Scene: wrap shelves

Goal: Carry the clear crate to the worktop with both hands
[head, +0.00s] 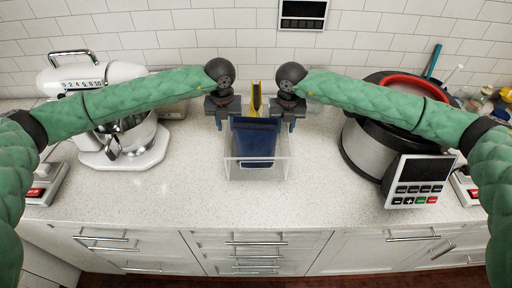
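The clear crate (232,168) stands upright on the worktop in the middle of the head view. It holds a dark blue item (256,142), with a yellow item (255,98) rising behind it. My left gripper (226,122) points down at the crate's far left side. My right gripper (284,122) points down at its far right side. Both look open, with fingers apart near the crate's upper side edges. I cannot tell whether they touch the walls.
A white stand mixer (110,140) stands at left, and a large round cooker (370,150) with a control panel (418,182) at right. The white speckled worktop (200,205) is clear in front of the crate. Tiled wall is behind; jars (485,98) sit far right.

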